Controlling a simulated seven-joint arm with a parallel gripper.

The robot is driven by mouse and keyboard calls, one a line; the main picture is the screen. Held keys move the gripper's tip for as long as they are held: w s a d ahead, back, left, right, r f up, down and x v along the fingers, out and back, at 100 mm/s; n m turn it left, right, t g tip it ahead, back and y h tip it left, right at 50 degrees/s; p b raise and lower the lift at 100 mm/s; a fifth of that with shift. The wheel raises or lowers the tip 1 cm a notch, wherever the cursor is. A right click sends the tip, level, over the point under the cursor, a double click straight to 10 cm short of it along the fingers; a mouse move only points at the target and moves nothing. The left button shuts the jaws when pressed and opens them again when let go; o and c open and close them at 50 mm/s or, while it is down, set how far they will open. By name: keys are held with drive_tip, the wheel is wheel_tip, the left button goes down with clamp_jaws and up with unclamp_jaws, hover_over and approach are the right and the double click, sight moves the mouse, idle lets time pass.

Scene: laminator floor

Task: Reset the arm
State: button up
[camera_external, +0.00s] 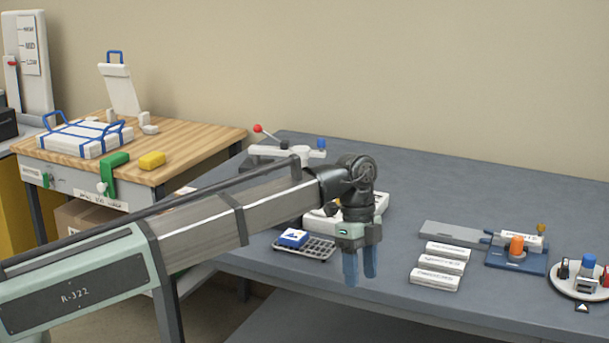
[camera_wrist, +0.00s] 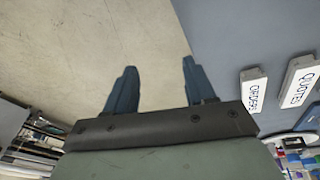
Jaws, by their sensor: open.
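My gripper (camera_external: 360,268) points down near the front edge of the grey-blue table (camera_external: 420,200) in the external view. Its two blue fingers stand apart with nothing between them. In the wrist view my gripper (camera_wrist: 157,85) is also open and empty, with pale floor behind one finger and the table edge close to the other. My arm reaches in from the lower left and hides part of the table and the white device behind the wrist.
White labelled blocks (camera_external: 440,265) lie right of my gripper. A grey tray with a blue-and-white block (camera_external: 293,238) is to its left. A blue fixture with an orange knob (camera_external: 516,245) and a round turntable (camera_external: 565,282) stand farther right. A wooden bench (camera_external: 190,150) is at left.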

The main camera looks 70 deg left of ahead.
drive_tip(key=s+d+f+n+g, duration=0.1)
drive_tip(key=s+d+f+n, duration=0.15)
drive_tip(key=s+f, duration=0.65)
drive_tip(key=s+d+f+n+g+y, duration=0.15)
drive_tip(key=s+d+f, duration=0.35)
drive_tip(key=f, duration=0.8)
drive_tip(key=s+d+f+n+g+h, duration=0.1)
drive_tip(key=s+d+f+n, duration=0.1)
drive_tip(key=s+f, duration=0.75)
drive_tip(key=s+d+f+n+g, duration=0.1)
drive_tip(key=s+f, duration=0.4)
drive_tip(key=s, duration=0.5)
drive_tip(key=s+d+f+n+g+y, duration=0.1)
drive_tip(key=s+f+n, duration=0.2)
drive_tip(key=s, duration=0.8)
drive_tip(key=s+f+n+g+y, duration=0.1)
drive_tip(key=s+f+n, duration=0.1)
drive_tip(key=s+f, duration=0.5)
drive_tip(key=s, duration=0.3)
drive_tip(key=shift+s+d+f, duration=0.15)
drive_tip(key=shift+d+f, duration=0.05)
drive_tip(key=shift+d, duration=0.2)
